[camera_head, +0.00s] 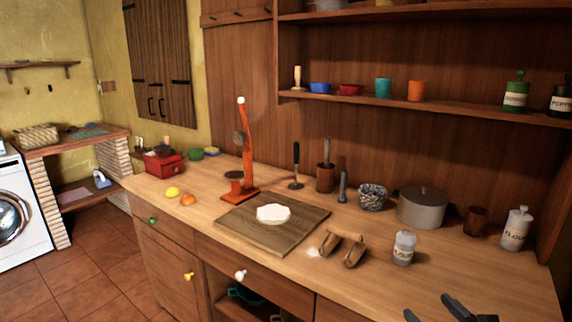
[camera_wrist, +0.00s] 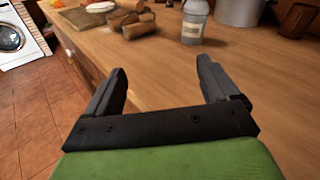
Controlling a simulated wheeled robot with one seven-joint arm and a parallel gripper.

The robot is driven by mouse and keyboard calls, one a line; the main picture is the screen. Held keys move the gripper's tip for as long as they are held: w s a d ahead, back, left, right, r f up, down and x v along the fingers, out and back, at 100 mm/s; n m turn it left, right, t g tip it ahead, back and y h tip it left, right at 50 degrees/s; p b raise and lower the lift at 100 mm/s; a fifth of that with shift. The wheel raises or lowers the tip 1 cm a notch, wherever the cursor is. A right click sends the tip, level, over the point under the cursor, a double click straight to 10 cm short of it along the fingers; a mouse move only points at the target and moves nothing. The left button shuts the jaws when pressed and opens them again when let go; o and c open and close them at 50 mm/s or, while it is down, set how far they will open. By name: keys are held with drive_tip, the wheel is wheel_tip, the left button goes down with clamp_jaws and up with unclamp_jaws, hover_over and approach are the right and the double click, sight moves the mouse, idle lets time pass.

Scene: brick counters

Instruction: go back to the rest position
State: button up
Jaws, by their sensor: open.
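My gripper (camera_head: 434,308) shows only in part at the bottom right edge of the head view, its dark fingers low over the front of the counter. In the wrist view my gripper (camera_wrist: 160,80) is open, with its two fingers wide apart and nothing between them. Below and beyond the fingers is the bare wooden counter top (camera_wrist: 165,70). The sugar jar (camera_wrist: 194,22) stands beyond the fingertips, apart from them.
A wooden board (camera_head: 240,229) with a white dough piece (camera_head: 273,213) lies mid-counter. A wooden rolling tool (camera_head: 343,246) and the jar (camera_head: 404,247) stand right of it. A grey pot (camera_head: 422,207) and flour jar (camera_head: 516,229) are behind. The counter's front right is clear.

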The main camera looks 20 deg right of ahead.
drive_tip(key=w+a+f+n+g+y, duration=0.1)
drive_tip(key=w+a+n+g+y, duration=0.15)
drive_tip(key=a+n, duration=0.4)
drive_tip(key=w+a+f+n+g+y, duration=0.1)
drive_tip(key=a+f+n+g+y, duration=0.15)
drive_tip(key=a+n, duration=0.45)
drive_tip(key=s+a+n+g, duration=0.4)
drive_tip(key=a+n+g, duration=0.2)
drive_tip(key=a+n, duration=0.4)
drive_tip(key=s+a+r+n+h, duration=0.35)
drive_tip(key=s+r+n, duration=0.55)
drive_tip(key=s+n, duration=0.35)
wheel_tip(320, 180, up, 13)
drive_tip(key=m+p, duration=0.1)
drive_tip(key=p, duration=1.2)
drive_tip(key=shift+s, duration=0.2)
